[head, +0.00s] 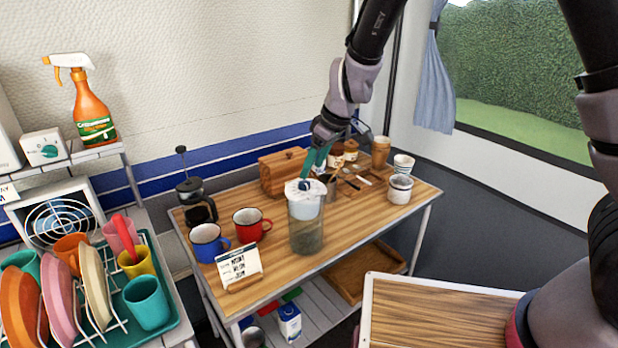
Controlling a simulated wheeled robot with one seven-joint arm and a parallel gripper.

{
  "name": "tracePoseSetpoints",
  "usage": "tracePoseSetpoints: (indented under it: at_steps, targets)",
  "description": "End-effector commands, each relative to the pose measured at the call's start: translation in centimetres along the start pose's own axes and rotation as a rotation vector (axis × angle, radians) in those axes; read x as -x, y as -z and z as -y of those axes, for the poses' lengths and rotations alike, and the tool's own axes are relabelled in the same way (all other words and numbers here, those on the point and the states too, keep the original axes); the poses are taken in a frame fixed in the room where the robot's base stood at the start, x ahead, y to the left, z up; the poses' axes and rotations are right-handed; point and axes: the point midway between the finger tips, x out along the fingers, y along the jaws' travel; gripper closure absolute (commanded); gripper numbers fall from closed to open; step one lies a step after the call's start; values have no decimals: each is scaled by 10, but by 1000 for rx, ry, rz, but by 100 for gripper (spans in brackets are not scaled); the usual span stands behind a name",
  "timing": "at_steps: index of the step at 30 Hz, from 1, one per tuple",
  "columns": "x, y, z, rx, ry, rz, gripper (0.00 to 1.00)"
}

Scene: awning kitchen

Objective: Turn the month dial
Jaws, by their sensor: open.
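A tall clear canister (306,236) with dark contents at the bottom stands near the front of the wooden table. Its white lid (307,198) has a small dark blue piece (303,185) on top, which looks like a dial; its markings are too small to read. My gripper (309,172), with green fingers, comes down from above over the lid. The fingers are open, with their tips close to the blue piece. I cannot tell whether they touch it or stand on both sides of it.
A blue mug (206,246), a red mug (249,227) and a small sign (239,266) stand left of the canister. A French press (197,203) and wooden box (282,173) are behind. Cups (399,189) stand right. A dish rack (95,292) is far left.

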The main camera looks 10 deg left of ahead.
Motion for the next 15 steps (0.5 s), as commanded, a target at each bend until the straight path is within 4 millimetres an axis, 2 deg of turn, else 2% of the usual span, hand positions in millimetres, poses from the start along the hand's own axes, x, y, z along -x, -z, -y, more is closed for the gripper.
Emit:
tracePoseSetpoints:
  at_steps: [1, 6, 10, 15]
  targets:
    - [-11, -1, 0, -1, 0, 4, 30]
    - [-36, 0, 0, -2, 0, 2, 30]
    - [-46, 0, 0, -1, 0, 1, 30]
    - [-50, 0, 0, -1, -1, -1, 30]
